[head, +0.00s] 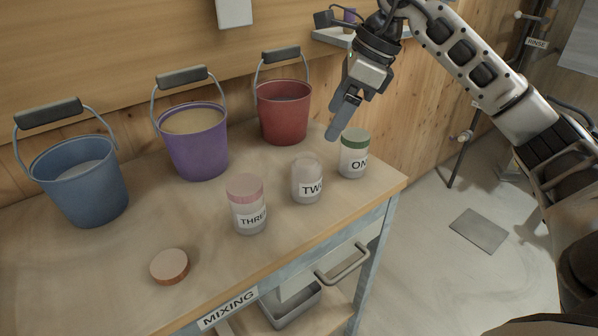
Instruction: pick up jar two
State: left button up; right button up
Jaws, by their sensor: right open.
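Jar two (307,181) stands upright on the mixing table, a clear jar with a white label reading "TWO" and no coloured lid on top. Jar three (248,204), with a pink lid, stands to its left and nearer. Jar one (354,154), with a green lid, stands to its right and farther back; its label is partly cut off from sight. My right gripper (339,130) is open and empty, above the table behind jar two and next to jar one, pointing down and left. It touches no jar that I can see. My left gripper is not in view.
A loose round lid (170,265) lies at the front left. Blue (80,182), purple (195,145) and red (284,113) buckets with raised handles line the back. The table (120,270) is bare between buckets and lid. A drawer handle (342,264) sticks out in front.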

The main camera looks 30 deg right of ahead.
aim_at(312, 159)
jog(key=x, duration=0.9)
jog(key=shift+s+f, duration=0.15)
jog(key=shift+f, duration=0.05)
jog(key=shift+p+x, duration=0.3)
jog(key=shift+x, duration=2.75)
jog(key=shift+r, duration=0.1)
jog(key=c, duration=1.1)
